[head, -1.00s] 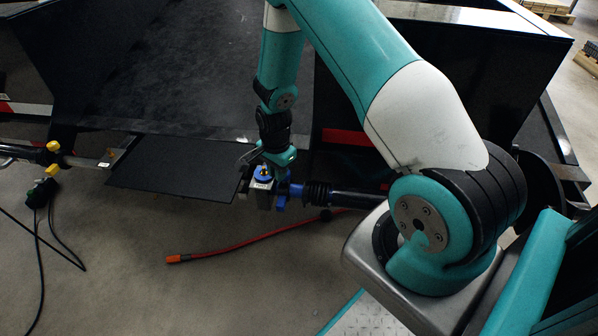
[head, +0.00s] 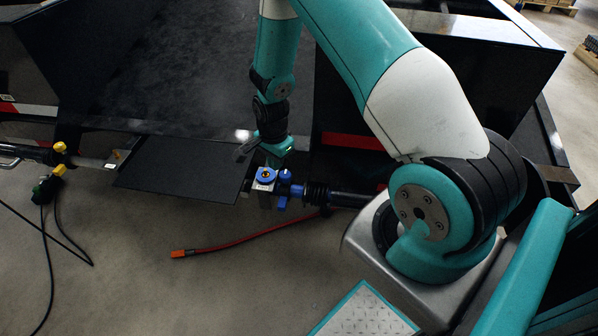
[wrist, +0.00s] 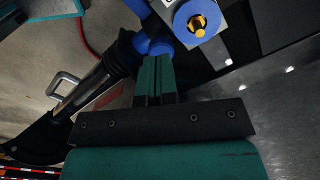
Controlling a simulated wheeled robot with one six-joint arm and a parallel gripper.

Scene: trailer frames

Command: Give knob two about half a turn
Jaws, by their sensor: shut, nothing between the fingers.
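A round blue knob with a yellow centre (head: 266,175) sits on a grey block at the end of the coupling rod. A second blue knob (head: 285,175) stands just to its right, and a blue lever hangs below. I cannot tell which one is knob two. The yellow-centred knob also shows at the top of the wrist view (wrist: 182,22), with another blue knob (wrist: 150,44) to its left. My gripper (head: 277,160) is above and behind the blue parts. In the wrist view its fingers (wrist: 156,60) are together and empty, with their tips close to the left blue knob; contact is unclear.
A dark coupling rod with a ribbed sleeve (head: 315,194) runs right from the knobs. A red hose with an orange end (head: 184,253) lies on the floor. A flat black plate (head: 180,174) is left of the knobs. Yellow-tipped fittings (head: 59,147) and black cables are far left.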

